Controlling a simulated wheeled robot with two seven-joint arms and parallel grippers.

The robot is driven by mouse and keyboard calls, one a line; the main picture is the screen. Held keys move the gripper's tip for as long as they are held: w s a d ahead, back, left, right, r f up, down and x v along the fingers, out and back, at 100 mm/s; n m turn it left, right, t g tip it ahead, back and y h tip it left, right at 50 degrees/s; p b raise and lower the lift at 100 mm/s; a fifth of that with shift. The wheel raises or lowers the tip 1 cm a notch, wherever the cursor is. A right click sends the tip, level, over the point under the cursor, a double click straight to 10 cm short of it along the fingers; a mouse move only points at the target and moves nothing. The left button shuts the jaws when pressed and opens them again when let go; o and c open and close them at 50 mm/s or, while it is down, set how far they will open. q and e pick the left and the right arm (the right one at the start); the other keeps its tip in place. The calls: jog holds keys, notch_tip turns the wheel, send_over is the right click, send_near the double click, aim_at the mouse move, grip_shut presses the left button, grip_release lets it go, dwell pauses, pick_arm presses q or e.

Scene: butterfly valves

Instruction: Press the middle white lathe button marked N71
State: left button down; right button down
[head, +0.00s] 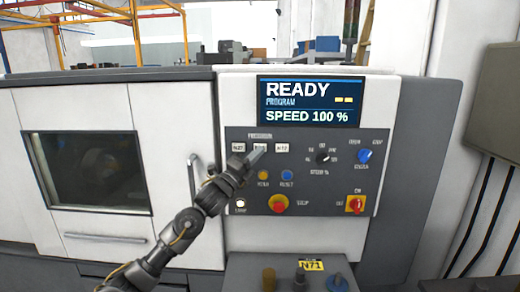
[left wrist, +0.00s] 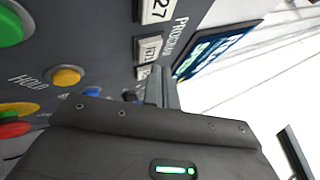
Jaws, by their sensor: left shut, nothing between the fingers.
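The lathe's control panel (head: 330,205) has a row of three white buttons under the word PROGRAM. The middle white button (head: 260,146) is partly covered by my left gripper (head: 257,154), whose shut, empty fingers point at it. In the left wrist view the middle button (left wrist: 148,47) shows beside the fingertips (left wrist: 160,88), with the one marked 27 (left wrist: 156,10) above it. The left white button (head: 238,147) and right white button (head: 282,147) are clear in the head view. I cannot tell whether the fingertips touch the middle button. My right gripper is not in view.
A screen (head: 310,101) above the panel reads READY and SPEED 100 %. Below the buttons are a yellow button (head: 263,175), a blue button (head: 287,175) and a red stop knob (head: 279,203). A yellow N71 tag (head: 312,265) lies on the shelf below.

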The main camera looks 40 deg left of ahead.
pick_arm(q)
jog(key=shift+w+a, duration=0.1)
jog(key=shift+w, duration=0.05)
dwell(0.7)
jog(key=shift+w+a, duration=0.15)
jog(key=shift+w, duration=0.1)
jog(key=shift+w+a+b, duration=0.25)
jog(key=shift+w+b, duration=0.05)
dwell(0.8)
jog(key=shift+s+d, duration=0.5)
jog(key=shift+s, duration=0.2)
jog(key=shift+d, duration=0.1)
jog(key=shift+s+d, duration=0.7)
jog(key=shift+s, duration=0.3)
jog(key=shift+s+d, duration=0.7)
jog(key=shift+s, duration=0.25)
